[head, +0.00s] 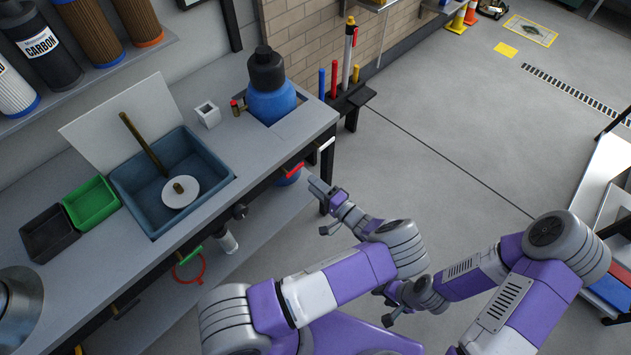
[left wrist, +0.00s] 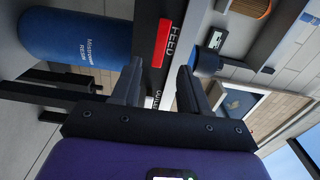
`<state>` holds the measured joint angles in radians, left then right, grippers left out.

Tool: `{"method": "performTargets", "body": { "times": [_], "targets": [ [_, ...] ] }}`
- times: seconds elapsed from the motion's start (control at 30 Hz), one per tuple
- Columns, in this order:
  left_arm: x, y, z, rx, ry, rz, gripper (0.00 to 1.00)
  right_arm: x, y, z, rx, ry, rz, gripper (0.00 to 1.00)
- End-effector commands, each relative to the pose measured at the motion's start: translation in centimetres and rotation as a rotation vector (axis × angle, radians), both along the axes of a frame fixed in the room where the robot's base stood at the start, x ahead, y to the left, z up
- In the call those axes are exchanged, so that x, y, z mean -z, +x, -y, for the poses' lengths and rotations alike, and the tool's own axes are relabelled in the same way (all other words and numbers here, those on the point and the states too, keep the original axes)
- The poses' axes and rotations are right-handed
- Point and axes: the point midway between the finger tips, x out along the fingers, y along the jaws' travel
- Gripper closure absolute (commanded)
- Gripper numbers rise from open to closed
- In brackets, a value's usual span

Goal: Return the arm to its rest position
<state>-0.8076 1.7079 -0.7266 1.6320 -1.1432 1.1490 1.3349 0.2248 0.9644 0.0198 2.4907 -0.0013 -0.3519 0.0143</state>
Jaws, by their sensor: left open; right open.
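My left gripper (head: 323,208) is open and empty in the head view, out over the floor past the bench's (head: 80,290) front edge. In the left wrist view its two dark fingers (left wrist: 158,85) stand apart with nothing between them. My right gripper (head: 384,306) is open and empty, lower down over the floor. A blue labelled cylinder (left wrist: 75,36) lies across the upper left of the left wrist view.
The bench carries a blue sink (head: 130,195) with a white disc (head: 180,192) and brown rod, green (head: 91,203) and black bins (head: 48,233), and a blue black-capped tank (head: 270,95). Filter cartridges (head: 42,48) stand on a shelf. Open floor (head: 480,140) lies right of the bench.

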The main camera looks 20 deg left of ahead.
Motion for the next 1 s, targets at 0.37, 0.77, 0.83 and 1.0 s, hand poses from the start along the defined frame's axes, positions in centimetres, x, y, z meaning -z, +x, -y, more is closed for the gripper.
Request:
{"method": "performTargets", "body": {
  "times": [0.37, 0.77, 0.83, 1.0],
  "targets": [
    [1.0, -1.0, -1.0, -0.041, -0.036, -0.046, 0.55, 0.0, 0.0, 0.0, 0.0, 0.0, 0.0, 0.57],
    [14.3, -21.9, -0.7, -0.576, -0.949, -0.656, 0.55, -0.1, 0.0, 0.0, 0.0, 0.0, 0.0, 0.57],
    [14.8, -24.5, 2.7, -0.617, -1.198, -0.687, 0.55, -0.2, 0.0, 0.0, 0.0, 0.0, 0.0, 0.57],
    [12.6, -25.3, 9.5, -0.591, -1.696, -0.557, 0.55, -0.2, 0.0, 0.0, 0.0, 0.0, 0.0, 0.57]
  ]
}}
